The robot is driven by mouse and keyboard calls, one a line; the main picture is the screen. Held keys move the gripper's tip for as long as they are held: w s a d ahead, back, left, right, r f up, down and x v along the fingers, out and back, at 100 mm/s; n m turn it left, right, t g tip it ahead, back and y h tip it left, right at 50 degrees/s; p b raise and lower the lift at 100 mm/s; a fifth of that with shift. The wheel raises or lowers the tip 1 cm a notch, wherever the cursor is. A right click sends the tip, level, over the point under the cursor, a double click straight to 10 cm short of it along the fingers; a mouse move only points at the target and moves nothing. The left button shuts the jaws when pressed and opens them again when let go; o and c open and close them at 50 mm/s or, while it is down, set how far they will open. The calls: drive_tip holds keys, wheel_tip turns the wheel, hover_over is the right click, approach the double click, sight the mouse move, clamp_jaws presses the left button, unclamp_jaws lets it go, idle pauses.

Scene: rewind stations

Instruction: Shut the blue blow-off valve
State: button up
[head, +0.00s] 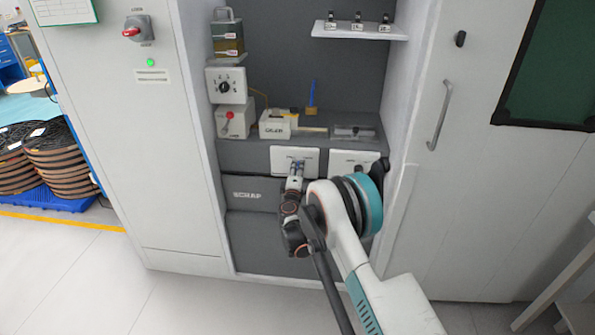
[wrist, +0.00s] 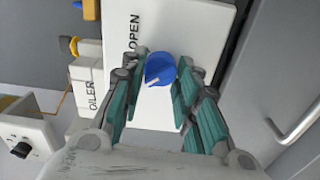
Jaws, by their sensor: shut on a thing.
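The blue blow-off valve is a round blue knob (wrist: 160,69) with a white pointer line, mounted on a white plate (wrist: 193,22) marked OPEN. In the wrist view the pointer slants toward the lower left; OPEN runs sideways along the plate's left edge. My gripper (wrist: 162,62) has its teal-padded fingers on both sides of the knob and is shut on it. In the head view my gripper (head: 296,168) reaches the left of two white plates (head: 281,158) below the shelf. The knob is mostly hidden there by the fingers.
A second white plate (head: 343,158) sits to the right, partly behind my arm. Above are an oiler (head: 274,127), a red-handled switch box (head: 234,122) and a dial box (head: 212,86). A SCRAP drawer (head: 250,196) lies below. Cabinet walls close in both sides.

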drive_tip(key=shift+n, duration=0.6)
drive_tip(key=o, duration=1.1)
drive_tip(key=shift+c, duration=0.2)
drive_tip(key=shift+s, duration=0.15)
drive_tip(key=s, duration=1.1)
drive_tip(key=shift+s+a, duration=0.25)
drive_tip(key=shift+s, duration=0.1)
